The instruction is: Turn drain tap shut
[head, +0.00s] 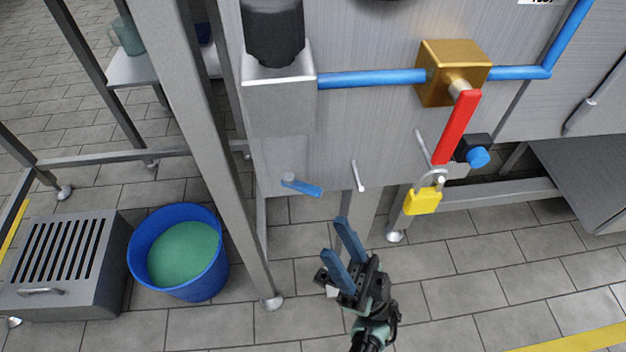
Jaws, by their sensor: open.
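A small tap with a blue lever (302,186) sits low on the steel cabinet; its lever points right and slightly down. A red lever (457,127) on a brass valve (437,91) hangs down and left, with a yellow padlock (422,201) at its lower end. No readable label shows which is the drain tap. My gripper (334,238) is open and empty, with two blue fingers apart. It appears below and right of the small blue tap and does not appear to touch it. Its distance in depth is hard to tell.
A blue bucket (211,275) holding something green stands on the tiled floor at left, beside a slatted metal box (101,285). A steel frame leg (225,190) stands left of the blue tap. A black knob with a blue cap (478,157) sits at right.

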